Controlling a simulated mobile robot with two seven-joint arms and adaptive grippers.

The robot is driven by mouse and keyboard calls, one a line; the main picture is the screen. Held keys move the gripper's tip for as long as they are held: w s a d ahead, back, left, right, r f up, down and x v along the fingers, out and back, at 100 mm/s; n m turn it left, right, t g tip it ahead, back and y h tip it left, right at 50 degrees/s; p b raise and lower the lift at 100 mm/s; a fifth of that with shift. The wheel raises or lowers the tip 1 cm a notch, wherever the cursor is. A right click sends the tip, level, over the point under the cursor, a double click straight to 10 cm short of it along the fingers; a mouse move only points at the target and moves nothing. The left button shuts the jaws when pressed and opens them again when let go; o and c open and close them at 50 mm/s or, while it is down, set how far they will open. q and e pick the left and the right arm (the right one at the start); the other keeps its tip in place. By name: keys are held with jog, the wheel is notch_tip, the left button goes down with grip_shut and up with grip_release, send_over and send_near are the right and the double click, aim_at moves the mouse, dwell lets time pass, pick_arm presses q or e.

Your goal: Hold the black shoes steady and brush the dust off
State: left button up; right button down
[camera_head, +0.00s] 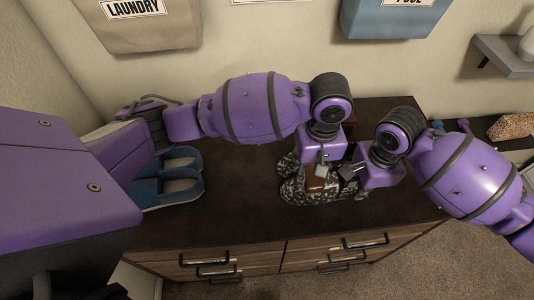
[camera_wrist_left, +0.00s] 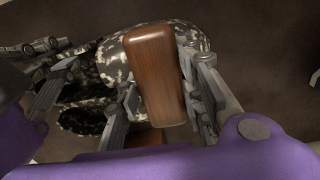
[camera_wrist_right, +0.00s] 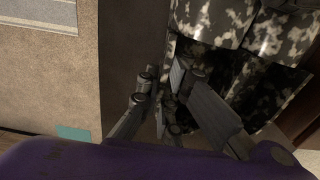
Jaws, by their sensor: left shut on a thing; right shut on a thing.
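The shoes are black with white speckles, not plain black. They lie side by side on the dark dresser top, one in front (camera_head: 295,192) and one behind (camera_head: 286,164); they also show in the right wrist view (camera_wrist_right: 278,36). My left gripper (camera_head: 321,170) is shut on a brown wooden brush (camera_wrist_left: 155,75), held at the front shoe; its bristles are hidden. My right gripper (camera_head: 350,172) is at the right end of the front shoe. Its fingers (camera_wrist_right: 168,85) are close together at the shoe's edge, shut on it; the exact contact is partly hidden.
Blue slippers (camera_head: 172,180) sit left on the dresser top (camera_head: 235,205), beneath my left arm. The dresser's front edge and drawers face me. Fabric wall bins (camera_head: 140,25) hang behind, and a grey shelf (camera_head: 505,57) is at upper right. The dresser top between slippers and shoes is clear.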

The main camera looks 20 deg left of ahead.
pick_arm(q)
jog(key=shift+s+d+r, duration=0.15)
jog(key=shift+s+d, duration=0.15)
jog(key=shift+s, duration=0.1)
jog(key=shift+w+a, duration=0.5)
jog(key=shift+w, duration=0.35)
jog(key=shift+w+a, duration=0.5)
jog(key=shift+w, duration=0.35)
